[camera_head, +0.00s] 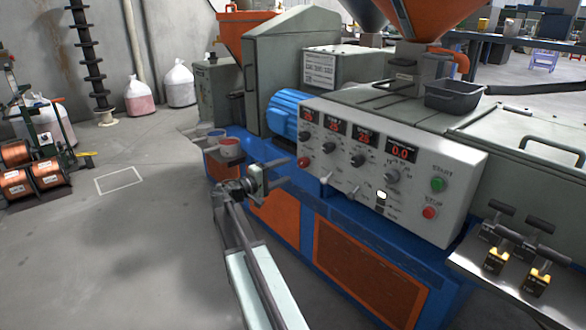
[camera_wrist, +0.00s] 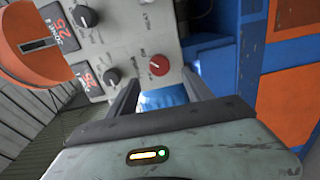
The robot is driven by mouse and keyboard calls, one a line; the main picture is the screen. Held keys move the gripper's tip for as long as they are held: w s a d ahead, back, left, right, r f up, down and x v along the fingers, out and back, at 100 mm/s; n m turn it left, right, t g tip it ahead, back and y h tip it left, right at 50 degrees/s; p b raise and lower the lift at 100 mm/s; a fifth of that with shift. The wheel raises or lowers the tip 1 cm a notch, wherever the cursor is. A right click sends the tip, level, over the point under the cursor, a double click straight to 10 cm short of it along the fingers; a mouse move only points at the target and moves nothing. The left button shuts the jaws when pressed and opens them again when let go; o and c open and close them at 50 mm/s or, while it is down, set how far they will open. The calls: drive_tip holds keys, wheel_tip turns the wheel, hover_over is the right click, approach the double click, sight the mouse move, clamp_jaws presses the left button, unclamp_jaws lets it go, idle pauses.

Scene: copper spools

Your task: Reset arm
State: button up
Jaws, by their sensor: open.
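My arm (camera_head: 250,275) reaches up from the bottom of the head view, in front of the extruder machine. My gripper (camera_head: 285,172) is at its far end, left of the control panel (camera_head: 385,170), and its jaws are apart. In the wrist view, the two dark fingers of my gripper (camera_wrist: 160,78) are spread with nothing between them. The panel's red knob (camera_wrist: 158,65) shows beyond the gap. I cannot tell whether any finger touches the machine.
Copper spools (camera_head: 16,154) sit on a rack at the left. A black tray (camera_head: 453,95) rests on the machine. The floor (camera_head: 140,235) on the left is open.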

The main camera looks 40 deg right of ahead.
drive_tip(key=shift+a, duration=0.6)
